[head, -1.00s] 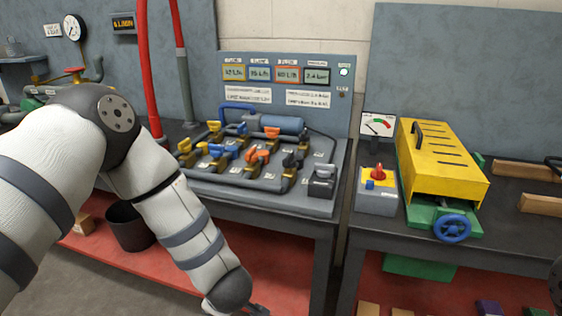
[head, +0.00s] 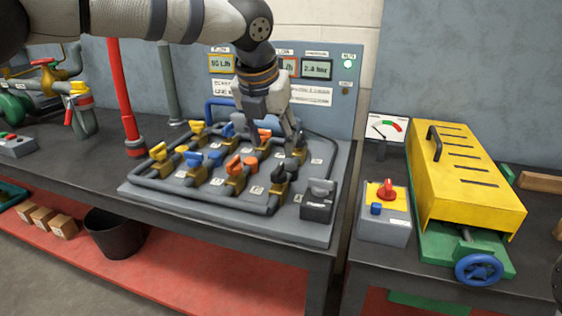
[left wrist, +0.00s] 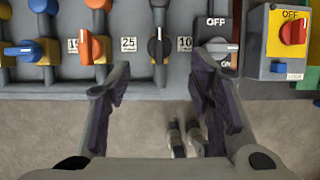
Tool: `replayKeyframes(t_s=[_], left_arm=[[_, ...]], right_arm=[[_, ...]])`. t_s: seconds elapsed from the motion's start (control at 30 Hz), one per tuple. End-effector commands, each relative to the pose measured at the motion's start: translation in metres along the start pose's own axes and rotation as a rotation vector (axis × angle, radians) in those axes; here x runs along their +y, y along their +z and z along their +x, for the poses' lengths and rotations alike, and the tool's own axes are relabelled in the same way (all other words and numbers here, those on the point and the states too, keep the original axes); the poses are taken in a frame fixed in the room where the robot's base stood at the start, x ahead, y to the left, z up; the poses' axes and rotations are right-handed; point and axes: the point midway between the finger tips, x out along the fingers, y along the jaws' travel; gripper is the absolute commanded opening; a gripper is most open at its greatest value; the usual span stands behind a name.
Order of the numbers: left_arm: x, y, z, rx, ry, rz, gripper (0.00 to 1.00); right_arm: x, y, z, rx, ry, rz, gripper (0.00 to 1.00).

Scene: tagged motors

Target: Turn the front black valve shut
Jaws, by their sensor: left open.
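The front black valve (head: 279,175) sits at the front right of the pipe board, right of the front orange valve (head: 237,166). In the left wrist view the black valve (left wrist: 158,45) shows its handle lying along the picture's vertical, between labels 25 and 10. I cannot tell the height gap. My right gripper is not in view.
A grey switch box (head: 319,200) stands close right of the valve; its lever also shows in the left wrist view (left wrist: 217,48). Blue valves (head: 203,160) and yellow valves (head: 159,153) stand to the left. A box with a red knob (head: 386,190) is on the right bench.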

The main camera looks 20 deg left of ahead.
Motion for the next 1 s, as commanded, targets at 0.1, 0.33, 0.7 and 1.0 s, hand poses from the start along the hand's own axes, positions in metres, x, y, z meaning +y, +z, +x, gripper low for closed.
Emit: replayKeyframes(t_s=[0.1, 0.33, 0.7, 1.0], left_arm=[[0.001, -0.003, 0.039, 0.011, 0.002, 0.001, 0.48], [0.001, -0.002, 0.082, 0.006, 0.003, 0.002, 0.48], [0.001, -0.001, 0.090, 0.001, 0.002, 0.003, 0.48], [0.001, -0.001, 0.090, 0.002, 0.002, 0.003, 0.01]], right_arm=[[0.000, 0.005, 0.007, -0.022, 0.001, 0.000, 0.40], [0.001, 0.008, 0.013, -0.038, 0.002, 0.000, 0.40], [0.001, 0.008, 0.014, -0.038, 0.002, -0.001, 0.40], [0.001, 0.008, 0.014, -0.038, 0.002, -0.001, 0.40]])
